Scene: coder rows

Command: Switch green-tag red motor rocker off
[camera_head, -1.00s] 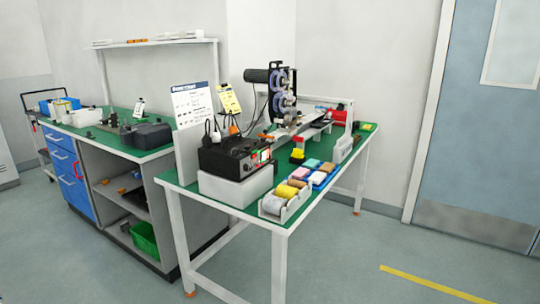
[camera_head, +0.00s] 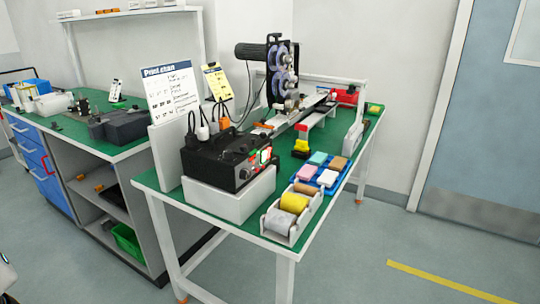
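A black control box (camera_head: 215,167) sits on a white block (camera_head: 232,204) near the front left of the green-topped table. Its right-hand face carries a red switch area (camera_head: 265,155) with pale edges. The rocker's position and any green tag are too small to make out. Several plugs and cables stand on top of the box at the back. My gripper is not in view.
A holder with tape rolls (camera_head: 292,204) stands right of the box at the table's edge. A blue tray (camera_head: 330,178) with coloured blocks lies behind it. A reel machine (camera_head: 282,70) and sign board (camera_head: 172,88) stand behind. Floor to the right is clear.

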